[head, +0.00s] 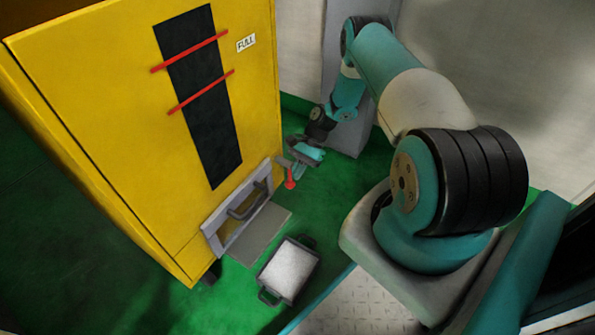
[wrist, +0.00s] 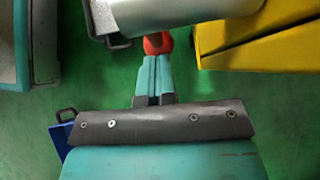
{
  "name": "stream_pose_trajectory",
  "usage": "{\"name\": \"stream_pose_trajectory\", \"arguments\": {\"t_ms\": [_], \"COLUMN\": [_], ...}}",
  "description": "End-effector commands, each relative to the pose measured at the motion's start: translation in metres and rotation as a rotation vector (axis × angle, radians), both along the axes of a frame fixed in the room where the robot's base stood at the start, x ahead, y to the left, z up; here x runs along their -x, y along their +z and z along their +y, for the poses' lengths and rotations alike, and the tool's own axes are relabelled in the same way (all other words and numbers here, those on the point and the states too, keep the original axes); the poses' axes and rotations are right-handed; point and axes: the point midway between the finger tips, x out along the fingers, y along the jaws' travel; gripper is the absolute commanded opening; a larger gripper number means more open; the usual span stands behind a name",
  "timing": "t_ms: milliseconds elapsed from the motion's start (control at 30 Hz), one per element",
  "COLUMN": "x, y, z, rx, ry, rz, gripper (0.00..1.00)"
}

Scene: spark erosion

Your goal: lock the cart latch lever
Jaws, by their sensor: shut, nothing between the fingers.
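The latch lever shows as a small red-tipped handle (head: 290,182) beside the right edge of the yellow cabinet's low opening. In the wrist view its red end (wrist: 158,43) is just beyond my fingertips, partly hidden by the fingers and by a silver part above. My gripper (head: 298,172) is beside the lever, low near the cabinet corner. In the wrist view my gripper's teal fingers (wrist: 154,60) are together with nothing between them. I cannot tell whether they touch the red end. The cart front (head: 238,214) is grey with a dark handle.
The yellow cabinet (head: 110,110) stands close on the left, with a dark strip and a FULL label. A pale tray with dark handles (head: 287,272) lies on the green floor in front. A grey column (head: 350,110) stands behind my gripper. Green floor shows around them.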

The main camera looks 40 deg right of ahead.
Motion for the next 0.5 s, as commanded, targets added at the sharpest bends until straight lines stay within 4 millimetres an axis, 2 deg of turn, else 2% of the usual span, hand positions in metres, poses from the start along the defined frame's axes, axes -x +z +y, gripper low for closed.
{"name": "stream_pose_trajectory", "arguments": {"t_ms": [33,267,367,500], "x": [0.003,0.003,0.001,-0.005], "y": [-0.002,-0.004,-0.006,-0.008], "z": [0.006,0.004,-0.007,-0.033], "rx": [-0.011,-0.013,-0.01,-0.002], "ry": [0.008,0.01,0.01,0.014], "rz": [0.008,0.008,0.005,-0.001], "gripper": [0.0,0.0,0.0,0.0]}}
